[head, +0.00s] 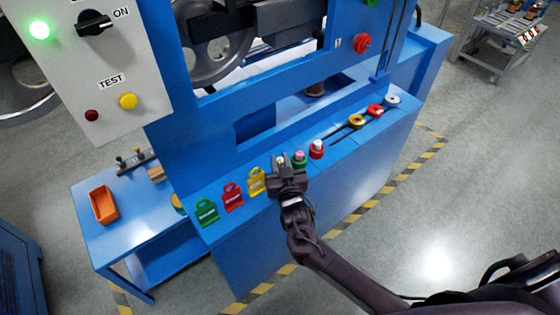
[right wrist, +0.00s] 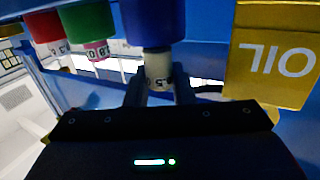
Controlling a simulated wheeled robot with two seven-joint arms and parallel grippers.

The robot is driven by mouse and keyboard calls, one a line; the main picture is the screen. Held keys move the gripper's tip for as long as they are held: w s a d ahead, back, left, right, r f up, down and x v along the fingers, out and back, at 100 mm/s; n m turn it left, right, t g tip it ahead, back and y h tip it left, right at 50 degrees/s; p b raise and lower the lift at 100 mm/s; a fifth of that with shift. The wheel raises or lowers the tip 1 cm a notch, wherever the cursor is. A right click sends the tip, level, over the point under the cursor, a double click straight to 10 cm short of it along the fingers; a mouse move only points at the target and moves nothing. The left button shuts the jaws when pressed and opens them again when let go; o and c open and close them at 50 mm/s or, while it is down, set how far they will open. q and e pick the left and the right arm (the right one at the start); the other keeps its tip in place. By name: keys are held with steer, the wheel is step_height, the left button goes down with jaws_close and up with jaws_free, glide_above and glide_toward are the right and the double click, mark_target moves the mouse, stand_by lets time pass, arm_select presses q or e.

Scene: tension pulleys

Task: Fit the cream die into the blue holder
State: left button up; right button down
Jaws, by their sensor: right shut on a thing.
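The cream die (right wrist: 158,68) is a small pale cylinder with dark markings. My right gripper (right wrist: 160,88) is shut on it, one finger on each side. The blue holder (right wrist: 152,22) is a round blue cup in line with the die, and in the right wrist view, which looks upside down, the die's end meets the holder's rim. How deep the die sits inside I cannot tell. In the head view my right gripper (head: 287,172) is over the row on the blue ledge and hides the blue holder. My left gripper is not in view.
A green holder with a pink die (head: 299,156) and a red holder with a white die (head: 317,148) stand to the right. Yellow (head: 256,183), red (head: 233,197) and green (head: 206,212) tags are to the left. An orange bin (head: 104,205) sits on the side table.

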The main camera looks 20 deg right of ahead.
steer(key=shift+f, duration=0.15)
steer(key=shift+f+b, duration=1)
steer(key=shift+f, duration=0.1)
steer(key=shift+s+a+f, duration=0.1)
steer(key=shift+s+f, duration=0.1)
steer(key=shift+f, duration=0.15)
steer(key=c, duration=1.2)
jaws_free()
steer(key=shift+w, duration=0.1)
steer(key=shift+o, duration=0.2)
steer(key=shift+r, duration=0.1)
steer(key=s, duration=0.7)
steer(key=shift+s+a+r, duration=0.2)
steer(key=shift+s+a, duration=0.1)
steer(key=shift+s, duration=0.05)
